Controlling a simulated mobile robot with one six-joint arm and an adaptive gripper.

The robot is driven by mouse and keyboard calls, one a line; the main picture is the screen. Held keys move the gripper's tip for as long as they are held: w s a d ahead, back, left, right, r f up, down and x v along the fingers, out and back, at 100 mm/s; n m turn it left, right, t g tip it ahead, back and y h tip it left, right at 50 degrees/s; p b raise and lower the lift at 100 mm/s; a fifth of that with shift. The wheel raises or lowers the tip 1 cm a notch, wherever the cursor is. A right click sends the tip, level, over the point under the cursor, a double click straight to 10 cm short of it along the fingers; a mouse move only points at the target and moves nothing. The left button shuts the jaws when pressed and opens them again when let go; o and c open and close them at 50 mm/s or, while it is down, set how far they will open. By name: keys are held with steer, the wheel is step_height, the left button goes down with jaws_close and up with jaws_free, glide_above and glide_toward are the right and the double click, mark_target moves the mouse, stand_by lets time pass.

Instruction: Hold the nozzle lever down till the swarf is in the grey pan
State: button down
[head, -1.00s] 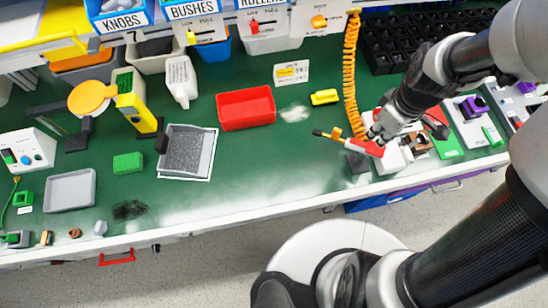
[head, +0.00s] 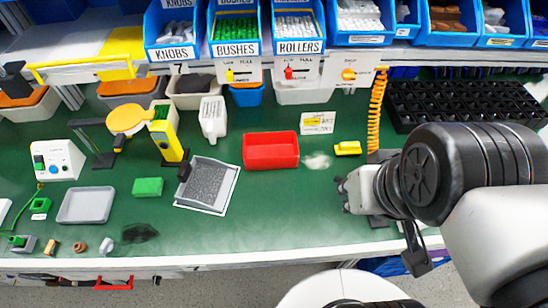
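A grey pan (head: 233,178) with a dark handle lies inside a white outline on the green bench; its inside looks grey and speckled. A dark scatter (head: 139,233), possibly swarf, lies left of it near the front edge. A pale patch of fine bits (head: 318,161) lies right of the red bin. My gripper (head: 354,190) is at the right, under the end of the orange coiled hose (head: 378,105), well to the right of the pan.
A red bin (head: 270,152) and yellow block (head: 347,148) stand behind the pan. A green block (head: 148,187) and shallow grey tray (head: 87,206) are at left. A yellow stand (head: 166,137) rises behind the pan. Bench is clear between the pan and my gripper.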

steer(key=shift+r, duration=0.1)
stand_by(0.3)
step_height(320, 180, up, 8)
steer(key=p, duration=0.6)
stand_by(0.4)
steer(key=shift+f, duration=0.95)
